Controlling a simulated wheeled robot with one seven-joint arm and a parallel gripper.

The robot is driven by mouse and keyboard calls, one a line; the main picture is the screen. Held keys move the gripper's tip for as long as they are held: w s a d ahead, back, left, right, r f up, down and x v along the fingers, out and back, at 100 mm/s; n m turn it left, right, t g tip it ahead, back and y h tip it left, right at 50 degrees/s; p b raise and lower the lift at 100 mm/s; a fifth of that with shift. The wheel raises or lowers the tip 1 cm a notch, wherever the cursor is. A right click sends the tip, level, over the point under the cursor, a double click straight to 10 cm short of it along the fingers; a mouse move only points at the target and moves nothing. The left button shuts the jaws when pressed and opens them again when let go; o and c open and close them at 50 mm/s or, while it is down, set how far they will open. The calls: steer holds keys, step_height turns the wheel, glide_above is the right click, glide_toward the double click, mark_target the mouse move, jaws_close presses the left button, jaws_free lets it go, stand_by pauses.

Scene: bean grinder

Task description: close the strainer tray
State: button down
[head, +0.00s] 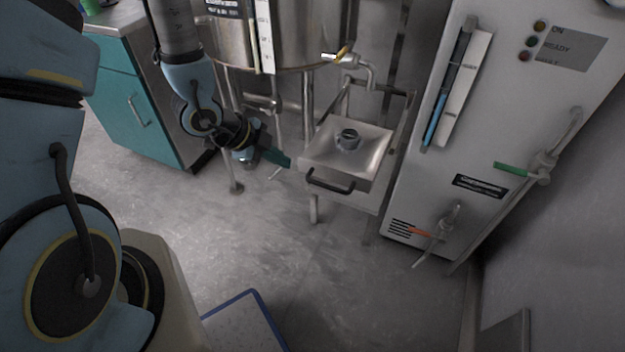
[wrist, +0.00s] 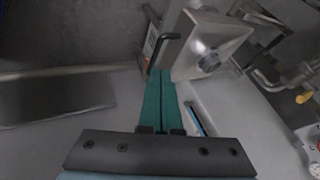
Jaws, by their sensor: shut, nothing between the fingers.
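The strainer tray (head: 346,158) is a shallow metal tray with a dark round piece in its middle and a black handle (head: 330,184) on its front. It sits on a metal stand below a tap, and how far it sticks out is hard to tell. My gripper (head: 286,161), with green fingers, is shut and empty, just left of the tray in the head view. In the wrist view my gripper (wrist: 162,72) points toward the tray (wrist: 212,45), and its fingertips appear close to the handle (wrist: 166,50). I cannot tell whether they touch it.
A large steel tank (head: 270,45) stands behind on the left. A tall grey cabinet (head: 480,120) with valves stands right of the tray. A teal cabinet (head: 140,95) is at the far left. The floor (head: 320,270) in front of the tray is clear.

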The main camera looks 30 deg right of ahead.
steer(key=x, duration=0.9)
steer(key=shift+s+d+f, duration=0.1)
steer(key=shift+s+d, duration=0.1)
steer(key=shift+s, duration=0.25)
steer(key=w+d, duration=0.1)
steer(key=d+p, duration=0.1)
steer(key=d, duration=0.1)
steer(key=shift+w+f, duration=0.2)
steer(key=shift+w, duration=0.15)
steer(key=shift+w+d+f, duration=0.1)
steer(key=shift+w+d, duration=0.2)
steer(key=shift+d, duration=0.15)
